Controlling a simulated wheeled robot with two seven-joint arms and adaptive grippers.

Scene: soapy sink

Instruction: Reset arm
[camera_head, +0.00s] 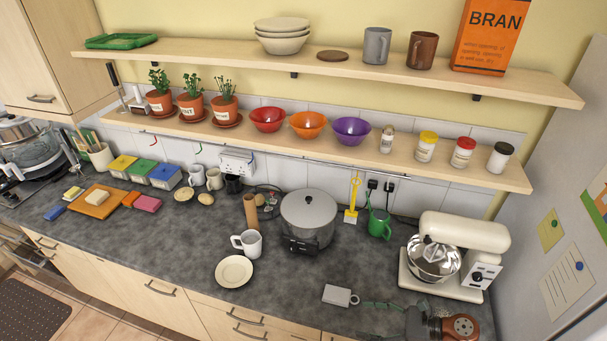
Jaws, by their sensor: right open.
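My right gripper (368,320) is at the bottom right of the head view, low over the front of the dark countertop (185,262). Its dark body and copper-coloured wrist joint show at the bottom edge, and the fingers point left. The fingers are apart, and I see nothing held between them. A small light grey box (338,295) lies just beyond and left of the upper fingertip; I cannot tell whether they touch. My left gripper is not in view.
A cream stand mixer (462,242) stands behind my right wrist. A large pot (308,218), a white mug (248,243) and a cream plate (234,272) stand to the left. Two shelves (300,139) run above.

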